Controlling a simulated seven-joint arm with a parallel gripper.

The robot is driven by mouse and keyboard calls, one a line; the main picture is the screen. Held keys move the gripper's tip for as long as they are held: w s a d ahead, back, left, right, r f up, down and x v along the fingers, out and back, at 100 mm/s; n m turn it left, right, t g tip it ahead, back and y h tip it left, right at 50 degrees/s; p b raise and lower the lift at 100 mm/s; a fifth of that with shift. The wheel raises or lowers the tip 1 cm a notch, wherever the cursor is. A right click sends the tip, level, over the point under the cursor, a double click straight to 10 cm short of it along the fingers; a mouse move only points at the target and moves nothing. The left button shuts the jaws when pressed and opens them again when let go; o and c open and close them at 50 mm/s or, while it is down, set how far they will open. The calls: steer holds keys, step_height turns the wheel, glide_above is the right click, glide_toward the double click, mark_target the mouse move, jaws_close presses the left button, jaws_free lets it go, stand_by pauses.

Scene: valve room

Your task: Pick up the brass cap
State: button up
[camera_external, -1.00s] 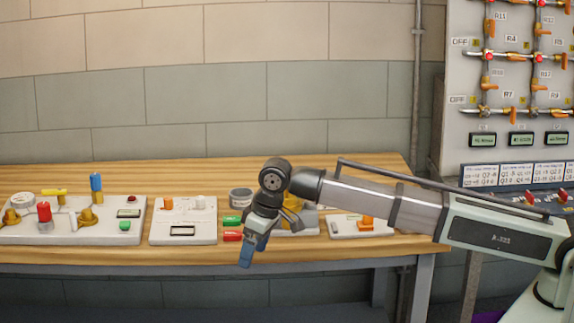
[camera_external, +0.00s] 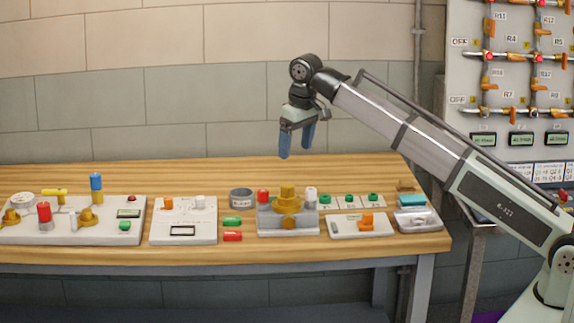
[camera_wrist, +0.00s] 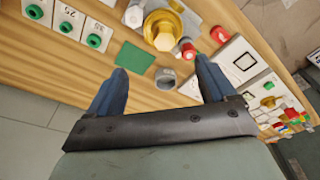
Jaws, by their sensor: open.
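The brass cap (camera_external: 287,194) sits on top of a gold-coloured fitting on a grey block (camera_external: 267,222) near the middle of the bench. In the wrist view the round brass cap (camera_wrist: 163,30) shows near the top, beyond my fingertips. My gripper (camera_external: 297,150) is open and empty, pointing down well above the bench. In the wrist view its two blue fingers (camera_wrist: 160,68) are spread apart, with a grey cup in view between them. Nothing touches the cap from my gripper.
A red cylinder (camera_external: 263,196) and a white cylinder (camera_external: 310,195) flank the cap. The grey cup (camera_external: 241,198) stands to its left. Green and red pieces (camera_external: 232,236) lie in front. Several green knobs (camera_external: 348,199) are at right; a panel (camera_external: 65,228) with brass fittings is at left.

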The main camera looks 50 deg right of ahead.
mark_target(287, 186)
steer(key=f, duration=0.2)
steer(key=w+f, duration=0.1)
steer(key=f, duration=0.5)
steer(key=shift+w+f, duration=0.1)
steer(key=shift+w, duration=0.05)
steer(key=shift+w+a+f, duration=0.15)
steer(key=shift+f, duration=0.7)
steer(key=shift+w+a+f, duration=0.1)
steer(key=shift+w+f, duration=0.05)
steer(key=shift+f, duration=0.75)
steer(key=shift+w+a+f, duration=0.15)
steer(key=shift+f, duration=0.7)
steer(key=c, duration=1.3)
steer(key=shift+r, duration=0.1)
